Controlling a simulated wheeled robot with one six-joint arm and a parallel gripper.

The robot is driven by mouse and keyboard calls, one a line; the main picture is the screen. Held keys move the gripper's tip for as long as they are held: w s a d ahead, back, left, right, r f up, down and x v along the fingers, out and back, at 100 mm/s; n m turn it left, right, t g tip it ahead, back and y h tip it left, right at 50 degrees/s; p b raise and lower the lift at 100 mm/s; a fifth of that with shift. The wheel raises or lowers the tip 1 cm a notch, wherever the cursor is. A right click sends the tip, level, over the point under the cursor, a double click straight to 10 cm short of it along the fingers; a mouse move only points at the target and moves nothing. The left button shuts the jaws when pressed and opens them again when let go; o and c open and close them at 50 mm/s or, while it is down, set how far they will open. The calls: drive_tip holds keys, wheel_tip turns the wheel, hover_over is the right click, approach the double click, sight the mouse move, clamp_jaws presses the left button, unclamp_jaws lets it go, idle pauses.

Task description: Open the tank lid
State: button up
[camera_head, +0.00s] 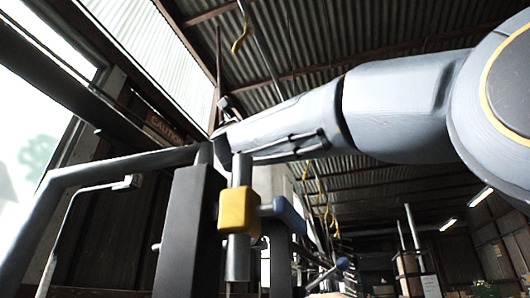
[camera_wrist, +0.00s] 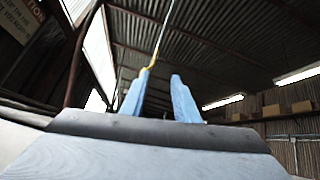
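I cannot make out a tank or a tank lid in either view. In the wrist view, the two light blue fingers of my gripper (camera_wrist: 160,74) stand apart with an empty gap between them. They point up toward the roof and touch nothing that I can see. In the head view, my grey arm reaches from the right edge to the upper middle. The fingers cannot be made out clearly there.
A yellow block (camera_head: 238,209) on a grey cylinder stands beside a dark post (camera_head: 188,235). A grey bent pipe (camera_head: 120,163) runs at left. A yellow hook (camera_head: 240,40) hangs from the roof. A caution sign (camera_head: 163,130) is on the wall.

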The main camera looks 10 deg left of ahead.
drive_tip(key=b+v, duration=0.1)
drive_tip(key=v, duration=0.6)
drive_tip(key=shift+r, duration=0.1)
idle(0.4)
